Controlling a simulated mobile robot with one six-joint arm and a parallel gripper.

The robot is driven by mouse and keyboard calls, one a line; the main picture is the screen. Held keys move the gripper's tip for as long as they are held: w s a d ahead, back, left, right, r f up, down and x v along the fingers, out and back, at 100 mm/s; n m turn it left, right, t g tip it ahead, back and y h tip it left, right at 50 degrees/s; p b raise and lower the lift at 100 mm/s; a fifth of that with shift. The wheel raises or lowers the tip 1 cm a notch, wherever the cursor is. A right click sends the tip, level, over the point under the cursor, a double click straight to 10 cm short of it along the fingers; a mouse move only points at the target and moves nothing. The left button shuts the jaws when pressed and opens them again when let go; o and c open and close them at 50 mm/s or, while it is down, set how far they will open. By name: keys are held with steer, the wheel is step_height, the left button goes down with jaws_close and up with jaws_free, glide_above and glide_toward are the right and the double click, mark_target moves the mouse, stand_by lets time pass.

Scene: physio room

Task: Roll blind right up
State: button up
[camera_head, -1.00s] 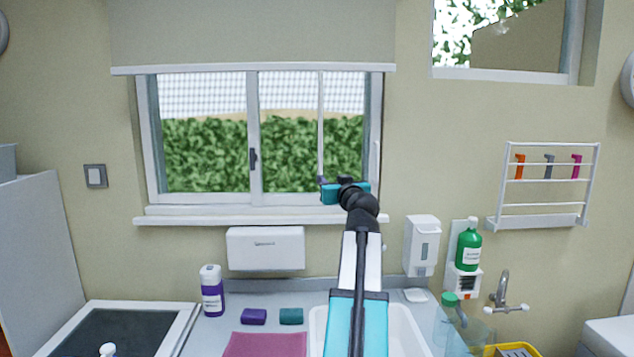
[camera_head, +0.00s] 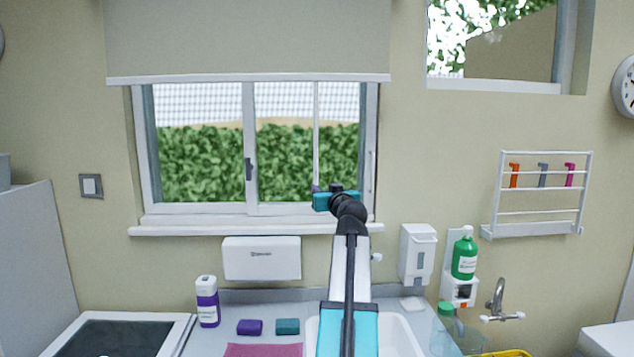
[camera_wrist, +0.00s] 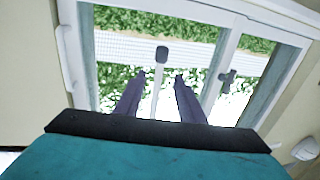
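The roller blind (camera_head: 245,40) is a plain beige sheet with a white bottom bar (camera_head: 245,79). It hangs over the top of the window, and most of the glass below is uncovered. A thin pale wand (camera_head: 316,135) hangs from the blind in front of the right pane. In the wrist view its dark grey end knob (camera_wrist: 162,54) shows beyond my fingertips. My gripper (camera_head: 318,190) is at the wand's lower part, in front of the lower right pane. In the wrist view its purple fingers (camera_wrist: 156,84) stand apart on either side of the wand, with gaps visible.
The window sill (camera_head: 250,228) lies just below my gripper. A towel dispenser (camera_head: 262,258) is under it. The counter below holds a purple-labelled bottle (camera_head: 207,302), two small blocks (camera_head: 250,327) and a sink (camera_head: 400,338). A soap dispenser (camera_head: 417,255) and rack (camera_head: 535,230) are to the right.

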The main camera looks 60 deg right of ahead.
mark_target(317, 183)
steer(key=shift+p+x, duration=1.65)
steer(key=shift+x, duration=3.4)
jaws_close()
